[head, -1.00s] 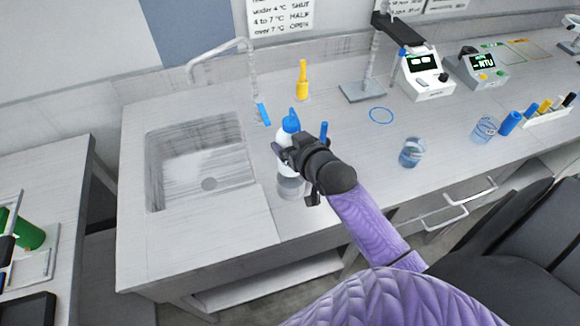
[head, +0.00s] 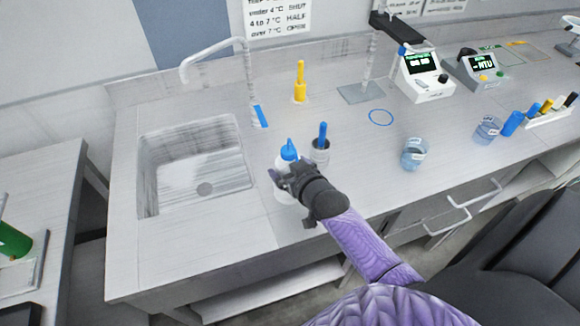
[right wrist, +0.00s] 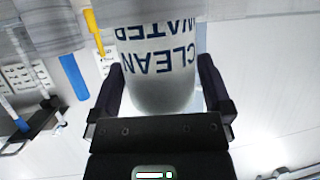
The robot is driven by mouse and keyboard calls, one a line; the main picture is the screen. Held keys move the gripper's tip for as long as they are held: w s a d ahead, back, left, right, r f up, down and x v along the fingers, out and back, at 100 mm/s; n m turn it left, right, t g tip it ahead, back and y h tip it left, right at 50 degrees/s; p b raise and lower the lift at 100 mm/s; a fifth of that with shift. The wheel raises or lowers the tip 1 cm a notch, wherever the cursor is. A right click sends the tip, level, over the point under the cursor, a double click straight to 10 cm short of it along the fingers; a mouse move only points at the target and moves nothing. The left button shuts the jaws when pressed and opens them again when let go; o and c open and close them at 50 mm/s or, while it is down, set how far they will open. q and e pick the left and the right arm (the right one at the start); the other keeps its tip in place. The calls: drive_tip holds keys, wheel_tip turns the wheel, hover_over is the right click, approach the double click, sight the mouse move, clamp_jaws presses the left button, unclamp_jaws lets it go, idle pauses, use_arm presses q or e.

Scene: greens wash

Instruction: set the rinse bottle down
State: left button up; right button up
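The rinse bottle (head: 284,193) is white with a blue cap and spout. It is upright at the counter's front part, right of the sink. My right gripper (head: 289,178) is around its body from the front right. In the right wrist view the bottle (right wrist: 160,75), lettered "CLEAN WATER" upside down, sits between the two dark fingers (right wrist: 160,95), which look closed against its sides. Whether its base touches the counter (head: 240,232) is hard to tell, as the gripper covers part of it. My left gripper is not in view.
A grey cup (head: 320,153) with a blue-handled item stands close behind the bottle. A beaker (head: 414,154) and a blue ring (head: 381,117) are to the right.

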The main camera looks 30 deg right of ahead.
drive_tip(key=d+p+v, duration=0.1)
drive_tip(key=p+v, duration=0.3)
drive_tip(key=v, duration=0.8)
drive_tip(key=s+a+f+g, duration=0.2)
drive_tip(key=s+f+g, duration=0.15)
drive_tip(key=f, duration=0.55)
drive_tip(key=s+a+f+g, duration=0.25)
drive_tip(key=s+f, duration=0.25)
drive_tip(key=f, duration=0.3)
drive_tip(key=s+a+f+n+g, duration=0.1)
drive_tip(key=s+f+g, duration=0.2)
drive_tip(key=s+f, duration=0.2)
drive_tip(key=s+a+f+n+g+y, duration=0.1)
drive_tip(key=s+f, duration=0.4)
drive_tip(key=s, duration=0.7)
drive_tip(key=a+n+g, duration=0.1)
drive_tip(key=g, duration=0.1)
drive_tip(key=shift+s+f+g, duration=0.25)
drive_tip(key=shift+g, duration=0.05)
